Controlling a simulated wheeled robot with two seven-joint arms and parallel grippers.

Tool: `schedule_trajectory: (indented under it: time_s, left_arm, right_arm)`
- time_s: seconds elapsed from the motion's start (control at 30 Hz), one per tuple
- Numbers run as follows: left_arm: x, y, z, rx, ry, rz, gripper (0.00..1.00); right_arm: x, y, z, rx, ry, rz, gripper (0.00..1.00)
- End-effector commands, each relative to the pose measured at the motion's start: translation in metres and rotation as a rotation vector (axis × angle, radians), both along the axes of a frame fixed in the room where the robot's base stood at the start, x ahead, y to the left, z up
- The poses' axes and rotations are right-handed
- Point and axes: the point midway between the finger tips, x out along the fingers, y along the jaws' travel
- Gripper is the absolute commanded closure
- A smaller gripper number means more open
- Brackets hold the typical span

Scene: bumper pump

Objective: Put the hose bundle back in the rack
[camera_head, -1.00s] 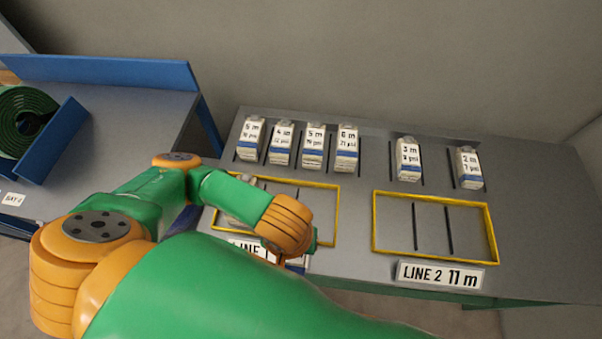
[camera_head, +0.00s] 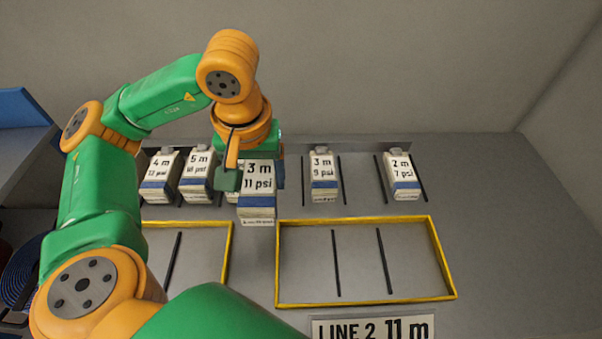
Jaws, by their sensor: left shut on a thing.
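My left gripper (camera_head: 243,178) is shut on a white hose bundle (camera_head: 257,192) marked "3 m 11 psi" with a blue band. It holds the bundle upright in front of the back row of rack slots. A white edge of another bundle shows behind it, mostly hidden. In the rack stand bundles marked 4 m (camera_head: 161,176), 5 m (camera_head: 198,177), 3 m 9 psi (camera_head: 323,176) and 2 m 7 psi (camera_head: 402,176). Thin black dividers separate the slots. I cannot tell whether the held bundle touches the surface. My right gripper is not in view.
The yellow-edged LINE 2 frame (camera_head: 366,301) is empty, with two black dividers. Its sign (camera_head: 372,328) reads 11 m. Another yellow frame (camera_head: 226,262) is partly behind my arm. A blue coil (camera_head: 20,272) lies at the far left. The grey table is clear at right.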

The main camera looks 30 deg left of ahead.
Motion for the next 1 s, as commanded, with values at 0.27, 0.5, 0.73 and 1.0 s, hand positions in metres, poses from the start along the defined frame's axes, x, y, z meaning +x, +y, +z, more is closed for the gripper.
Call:
schedule_trajectory:
  time_s: [0.27, 0.5, 0.73, 1.0]
  left_arm:
    - [0.077, 0.02, -0.038, -0.003, 0.009, 0.004, 1.0]
    - [0.114, 0.03, -0.082, 0.0, 0.006, 0.001, 1.0]
    - [0.122, 0.034, -0.116, 0.003, 0.009, 0.0, 1.0]
    - [0.123, 0.034, -0.125, 0.003, 0.002, -0.001, 1.0]
  right_arm:
    - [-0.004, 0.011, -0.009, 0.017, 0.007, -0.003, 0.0]
    - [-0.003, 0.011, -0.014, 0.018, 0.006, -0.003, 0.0]
    - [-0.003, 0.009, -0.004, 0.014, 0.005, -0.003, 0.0]
    - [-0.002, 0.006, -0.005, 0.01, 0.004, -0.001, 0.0]
